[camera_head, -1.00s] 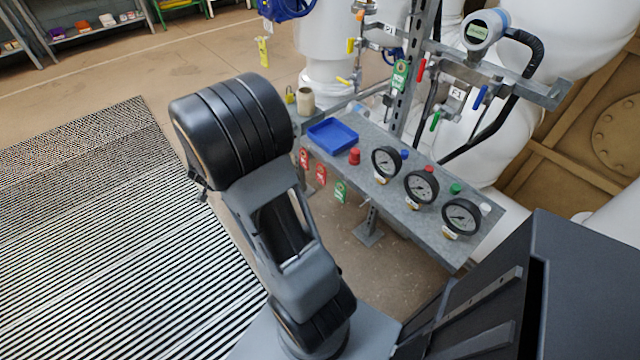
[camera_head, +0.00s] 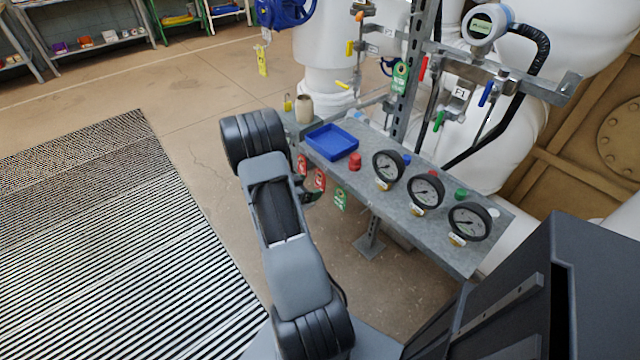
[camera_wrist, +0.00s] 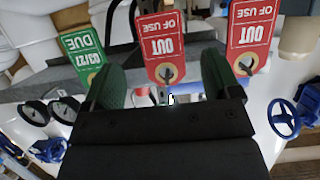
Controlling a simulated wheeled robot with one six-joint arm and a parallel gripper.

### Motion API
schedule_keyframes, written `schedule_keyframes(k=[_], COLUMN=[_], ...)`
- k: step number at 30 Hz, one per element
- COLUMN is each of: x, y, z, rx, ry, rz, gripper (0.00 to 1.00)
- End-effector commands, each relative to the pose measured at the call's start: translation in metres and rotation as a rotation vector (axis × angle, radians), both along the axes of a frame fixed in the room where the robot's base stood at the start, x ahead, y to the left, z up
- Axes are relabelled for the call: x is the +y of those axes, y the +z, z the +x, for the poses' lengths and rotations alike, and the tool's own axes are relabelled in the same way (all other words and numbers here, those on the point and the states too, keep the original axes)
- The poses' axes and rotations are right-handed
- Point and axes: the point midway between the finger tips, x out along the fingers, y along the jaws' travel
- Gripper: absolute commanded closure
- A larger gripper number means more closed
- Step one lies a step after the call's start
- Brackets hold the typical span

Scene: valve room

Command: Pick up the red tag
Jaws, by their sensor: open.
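Two red "OUT OF USE" tags hang along the front edge of the grey metal shelf (camera_head: 440,232), one red tag (camera_head: 302,164) at the left and another red tag (camera_head: 320,179) beside it. In the wrist view, which looks upside down, one red tag (camera_wrist: 163,48) shows between the fingers of my gripper (camera_wrist: 162,74) and the other red tag (camera_wrist: 252,36) is outside them to the right. My gripper is open, its two green-padded fingers apart with nothing clamped. In the head view my arm mostly hides it. I cannot tell how deep the tag is between the fingers.
A green tag (camera_head: 340,199) hangs right of the red ones; in the wrist view the green tag (camera_wrist: 84,52) is close to the left finger. A blue tray (camera_head: 331,142), a red knob (camera_head: 355,160) and several gauges (camera_head: 426,190) sit on the shelf.

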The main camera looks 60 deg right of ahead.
Motion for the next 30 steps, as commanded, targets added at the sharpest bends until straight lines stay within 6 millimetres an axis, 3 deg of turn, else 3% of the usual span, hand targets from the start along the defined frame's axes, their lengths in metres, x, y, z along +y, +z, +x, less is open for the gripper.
schedule_keyframes(k=[5, 18, 26, 30], x=[-0.007, -0.049, -0.051, -0.051], y=[-0.004, -0.025, -0.025, -0.025], z=[-0.003, -0.015, -0.015, -0.015], rx=[0.000, -0.002, -0.001, -0.001], ry=[-0.001, 0.000, 0.002, 0.001], rz=[0.002, 0.002, 0.001, 0.001], gripper=[0.17, 0.17, 0.17, 0.28])
